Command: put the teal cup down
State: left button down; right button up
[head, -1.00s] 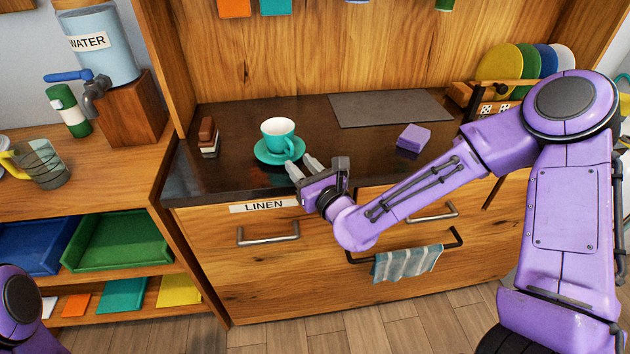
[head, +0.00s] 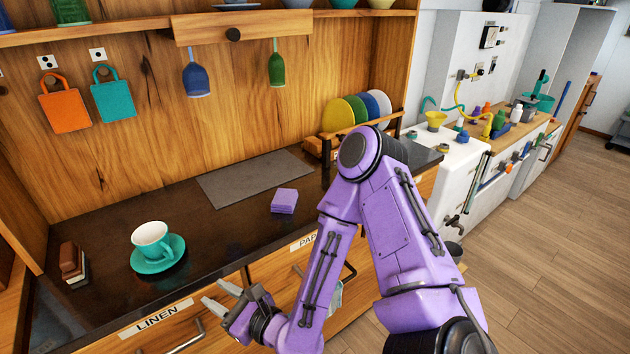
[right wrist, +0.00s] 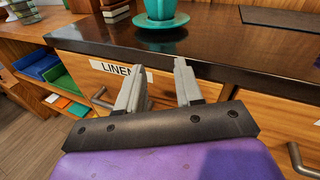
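The teal cup (head: 152,240), showing white and teal, stands upright on a teal saucer (head: 174,264) on the dark counter's left part. The right wrist view shows the cup (right wrist: 160,8) only in part, at the top edge, on its saucer (right wrist: 162,42). My right gripper (head: 214,294) is in front of the counter's edge, to the lower right of the saucer and apart from it. In the right wrist view its two fingers (right wrist: 155,78) are spread with nothing between them. My left gripper is not in view.
A dark red and white stack (head: 73,264) stands left of the saucer. A purple block (head: 284,201) and a grey mat (head: 255,177) lie to the right on the counter (head: 215,235). Drawers with a LINEN label (head: 156,318) lie below its front edge.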

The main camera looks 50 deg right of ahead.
jog(key=s+f+n+g, duration=0.65)
jog(key=f+n, duration=0.35)
jog(key=f, duration=0.3)
jog(key=s+d+f+n+g+h, duration=0.2)
jog(key=s+d+f+n+g, duration=0.1)
jog(key=s+n, duration=0.5)
jog(key=s+d+f+n+g+h, duration=0.3)
jog(key=s+d+f+n+g, duration=0.1)
jog(key=s+f+n, duration=0.4)
jog(key=shift+s+d+f, duration=0.15)
jog(key=shift+s+d, duration=0.4)
jog(key=shift+d, duration=0.3)
jog(key=shift+f, duration=0.15)
